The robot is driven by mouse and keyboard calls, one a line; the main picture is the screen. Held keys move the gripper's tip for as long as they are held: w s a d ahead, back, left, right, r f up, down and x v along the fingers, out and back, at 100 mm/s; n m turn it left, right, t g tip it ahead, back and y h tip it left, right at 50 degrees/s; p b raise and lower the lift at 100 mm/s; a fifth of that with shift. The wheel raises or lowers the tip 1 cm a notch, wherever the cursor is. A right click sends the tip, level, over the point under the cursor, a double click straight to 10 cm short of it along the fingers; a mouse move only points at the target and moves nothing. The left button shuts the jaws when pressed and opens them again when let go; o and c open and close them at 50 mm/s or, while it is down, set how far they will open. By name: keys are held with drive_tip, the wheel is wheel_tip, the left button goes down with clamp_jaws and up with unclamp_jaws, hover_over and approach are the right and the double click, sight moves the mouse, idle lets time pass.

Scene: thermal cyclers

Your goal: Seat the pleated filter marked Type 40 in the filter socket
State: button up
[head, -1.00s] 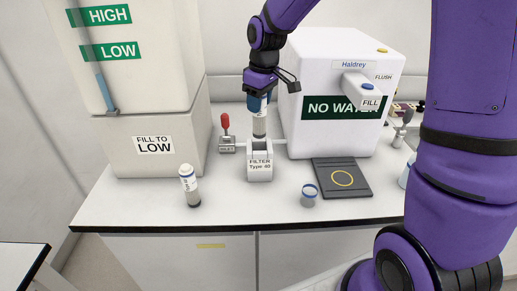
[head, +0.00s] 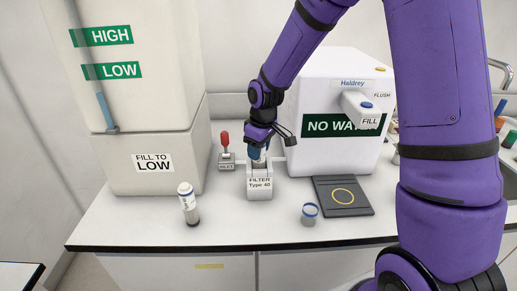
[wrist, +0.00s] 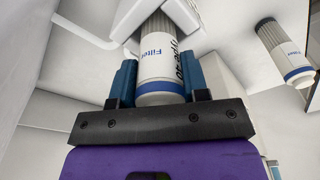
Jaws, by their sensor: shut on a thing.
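The filter socket (head: 259,184) is a white holder labelled "FILTER Type 40" on the bench. My gripper (head: 261,148) is directly above it, pointing down. In the wrist view my gripper (wrist: 158,88) is shut on a white cylindrical filter (wrist: 157,62) with a blue band, printed "Filter" and "Type 40". The far end of this filter is inside or right at the white socket (wrist: 188,18); how deep it sits is hidden. A second filter (head: 188,203), white with a dark grey lower part, stands upright on the bench to the left; it shows too in the wrist view (wrist: 283,50).
A red-handled inlet valve (head: 225,150) stands close left of the socket. The white Haldrey unit (head: 325,90) is behind right, the tank (head: 150,150) behind left. A small blue-rimmed cup (head: 309,214) and a dark pad with a yellow ring (head: 343,195) lie to the right.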

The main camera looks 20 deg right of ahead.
drive_tip(key=shift+f, duration=0.15)
drive_tip(key=o, duration=1)
drive_tip(key=shift+o, duration=0.2)
drive_tip(key=r, duration=0.8)
drive_tip(key=s+d+r, duration=0.1)
drive_tip(key=r, duration=0.3)
drive_tip(key=shift+r, duration=0.1)
drive_tip(key=shift+s+r, duration=0.25)
drive_tip(key=shift+r, duration=0.05)
drive_tip(key=s+d+r+m+t, duration=0.1)
drive_tip(key=s+d+r+m, duration=0.1)
drive_tip(key=s, duration=0.7)
drive_tip(key=s+d+r+m+t, duration=0.1)
drive_tip(key=s+d+r+m, duration=0.1)
drive_tip(key=s+r, duration=0.3)
drive_tip(key=s+d+r+m+t, duration=0.2)
drive_tip(key=s+r+m, duration=0.1)
drive_tip(key=s, duration=1.1)
drive_tip(key=shift+r+m+h, duration=0.3)
drive_tip(key=shift+r+h, duration=0.1)
drive_tip(key=shift+r, duration=0.35)
